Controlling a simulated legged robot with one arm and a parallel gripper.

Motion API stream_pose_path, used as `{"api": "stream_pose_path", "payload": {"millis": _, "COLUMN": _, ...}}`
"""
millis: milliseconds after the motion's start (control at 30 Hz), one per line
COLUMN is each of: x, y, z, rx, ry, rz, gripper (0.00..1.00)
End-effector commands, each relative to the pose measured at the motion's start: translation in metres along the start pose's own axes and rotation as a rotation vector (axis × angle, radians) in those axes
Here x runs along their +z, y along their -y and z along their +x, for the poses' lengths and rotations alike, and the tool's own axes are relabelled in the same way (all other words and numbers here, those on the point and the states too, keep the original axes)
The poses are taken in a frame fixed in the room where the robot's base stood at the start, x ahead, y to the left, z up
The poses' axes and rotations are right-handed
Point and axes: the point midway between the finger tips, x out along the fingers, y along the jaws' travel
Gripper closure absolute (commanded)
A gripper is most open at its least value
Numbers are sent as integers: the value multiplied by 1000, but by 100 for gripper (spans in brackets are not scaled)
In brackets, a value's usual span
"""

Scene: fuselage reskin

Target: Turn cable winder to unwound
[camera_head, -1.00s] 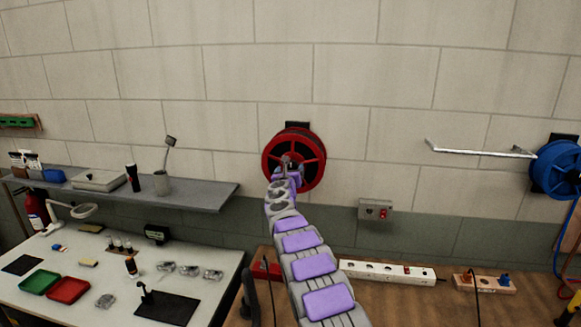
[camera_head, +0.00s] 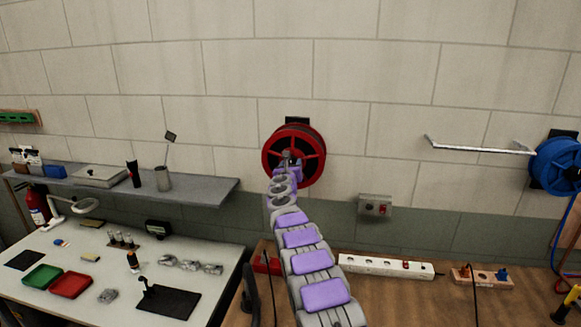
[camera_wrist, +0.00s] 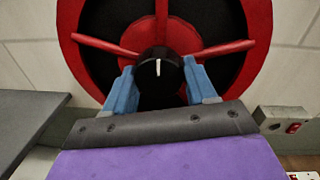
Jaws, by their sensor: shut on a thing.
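The cable winder is a red spoked reel (camera_head: 316,160) on the wall, in the middle of the head view. In the wrist view the red reel (camera_wrist: 257,45) fills the upper part, with dark gaps between its spokes. At its centre is a black round knob (camera_wrist: 158,85) with a white mark that points about straight up. My gripper (camera_wrist: 158,88) has its two blue fingers on either side of the knob, shut on it. In the head view my gripper (camera_head: 289,160) is at the reel's hub and the fingers are too small to make out.
A blue reel (camera_head: 553,165) hangs on the wall at the right, with a metal bar beside it. A grey switch box (camera_head: 375,206) is on the wall below the red reel. A power strip (camera_head: 385,268) lies on the wooden bench. A shelf (camera_head: 205,190) and white table stand at left.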

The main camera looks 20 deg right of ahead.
Motion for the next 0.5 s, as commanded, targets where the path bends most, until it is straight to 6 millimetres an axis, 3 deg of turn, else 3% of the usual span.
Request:
{"api": "stream_pose_path", "payload": {"millis": 200, "x": 0, "y": -1, "z": 0, "rx": 1, "ry": 0, "rz": 0, "gripper": 74}}
{"api": "stream_pose_path", "payload": {"millis": 500, "x": -1, "y": -1, "z": 0, "rx": 1, "ry": 3, "rz": 39, "gripper": 74}}
